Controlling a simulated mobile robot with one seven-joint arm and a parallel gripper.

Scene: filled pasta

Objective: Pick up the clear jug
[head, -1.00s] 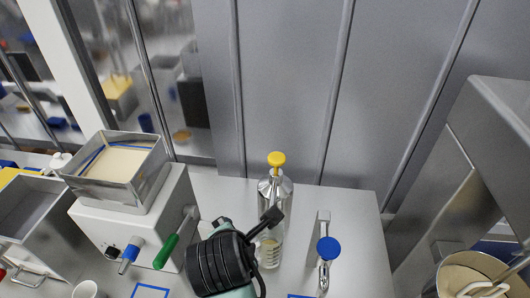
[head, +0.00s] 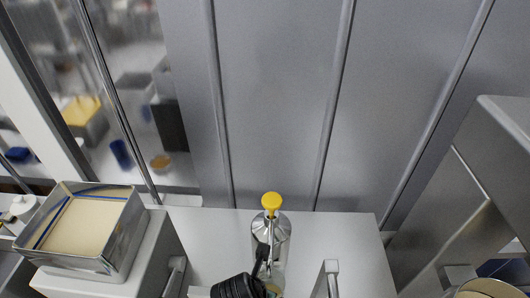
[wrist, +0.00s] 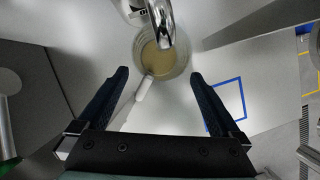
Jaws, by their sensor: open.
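The clear jug (wrist: 176,68) shows in the wrist view as a round, see-through vessel with beige contents, at the top middle. A pale handle-like piece (wrist: 143,88) points down from it. A curved chrome part hides some of its upper rim. My gripper (wrist: 159,73) is open, its two dark fingers spread on either side below the jug, with nothing held. The jug appears just ahead of the fingertips; I cannot tell the exact gap. In the head view, the jug (head: 277,284) is mostly hidden by my gripper and the bottom edge.
A metal bottle with a yellow top (head: 272,204) stands close behind the jug. A chrome post (head: 331,268) stands to the right. A machine with a square metal hopper (head: 90,225) is at left. A blue outlined square (wrist: 227,98) marks the counter.

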